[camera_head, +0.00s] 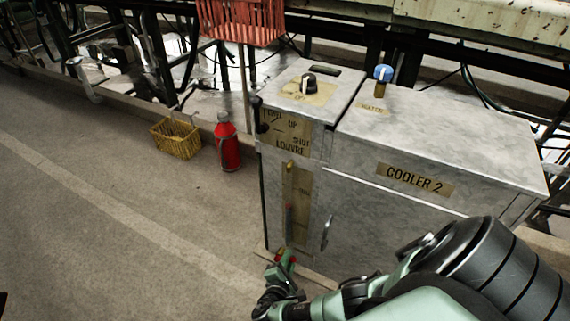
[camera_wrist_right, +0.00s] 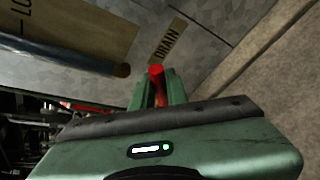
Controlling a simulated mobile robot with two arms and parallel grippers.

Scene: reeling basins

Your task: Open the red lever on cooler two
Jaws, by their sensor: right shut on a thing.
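Cooler two (camera_head: 350,187) is a grey metal cabinet marked "COOLER 2" in the head view. The red lever (camera_head: 289,255) is low on its front, near the floor; in the wrist view the red lever (camera_wrist_right: 156,72) shows beside a "DRAIN" label (camera_wrist_right: 168,42). My right gripper (camera_head: 282,268) is at the lever, and in the wrist view its green fingers (camera_wrist_right: 157,90) are shut on it. The fingers hide much of the lever. My left gripper is not in view.
A red flask (camera_head: 227,145) and a yellow wire basket (camera_head: 176,138) stand on the floor left of the cooler. A red crate (camera_head: 240,22) hangs above. The floor at left is clear.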

